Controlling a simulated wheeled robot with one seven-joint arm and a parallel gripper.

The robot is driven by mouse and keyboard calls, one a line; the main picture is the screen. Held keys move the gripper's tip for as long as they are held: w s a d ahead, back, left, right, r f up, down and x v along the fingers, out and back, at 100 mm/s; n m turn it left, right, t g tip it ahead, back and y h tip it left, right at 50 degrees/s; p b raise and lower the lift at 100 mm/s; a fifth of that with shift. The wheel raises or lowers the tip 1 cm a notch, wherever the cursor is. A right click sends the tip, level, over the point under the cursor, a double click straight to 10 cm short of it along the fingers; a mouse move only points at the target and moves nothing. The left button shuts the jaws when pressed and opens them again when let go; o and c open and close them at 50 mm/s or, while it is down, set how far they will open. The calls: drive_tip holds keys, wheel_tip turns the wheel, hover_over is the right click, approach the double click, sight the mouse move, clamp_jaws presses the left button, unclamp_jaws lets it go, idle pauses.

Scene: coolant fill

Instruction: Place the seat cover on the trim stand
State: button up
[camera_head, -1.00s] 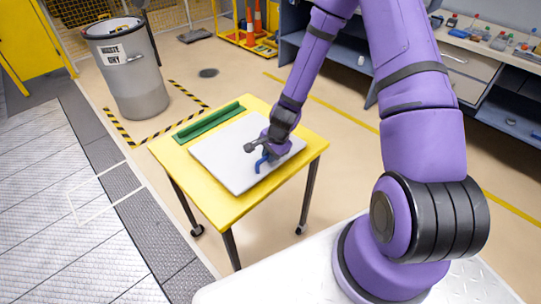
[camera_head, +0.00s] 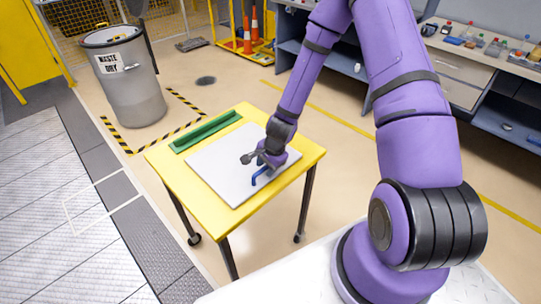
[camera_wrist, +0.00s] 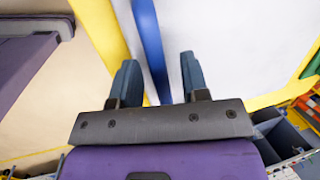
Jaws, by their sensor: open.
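A small blue bar-like piece (camera_head: 262,176) is at the grey-white panel on top of the yellow stand (camera_head: 172,172). I cannot tell for certain which piece is the seat cover; the blue piece may be it. My gripper (camera_head: 266,168) is low over the right part of the panel, at the blue piece. In the wrist view my gripper (camera_wrist: 157,78) is open, its two dark fingers apart. The blue piece (camera_wrist: 149,40) runs between them, nearer the left finger, over the pale panel (camera_wrist: 220,40). Its near end is hidden behind the gripper body.
A green trough-like strip (camera_head: 205,131) lies along the stand's back left edge. A grey waste bin (camera_head: 133,90) stands behind on the left, near striped floor tape. A workbench with bottles (camera_head: 485,45) is at the back right. Floor left of the stand is clear.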

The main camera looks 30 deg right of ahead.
drive_tip(key=s+r+n+t, duration=0.1)
drive_tip(key=s+r+n, duration=0.3)
drive_tip(key=r, duration=1.3)
drive_tip(key=s+r+n+t, duration=0.1)
drive_tip(key=s+r+n, duration=0.25)
drive_tip(key=r, duration=1.25)
drive_tip(key=s+d+r+n+t+h, duration=0.1)
drive_tip(key=s+r+n, duration=0.5)
drive_tip(key=s+r, duration=0.8)
drive_tip(key=s+d+h, duration=0.1)
drive_tip(key=s+d, duration=0.1)
drive_tip(key=s, duration=0.1)
drive_tip(key=shift+s+n, duration=0.15)
drive_tip(key=shift+n, duration=0.2)
drive_tip(key=shift+a, duration=0.2)
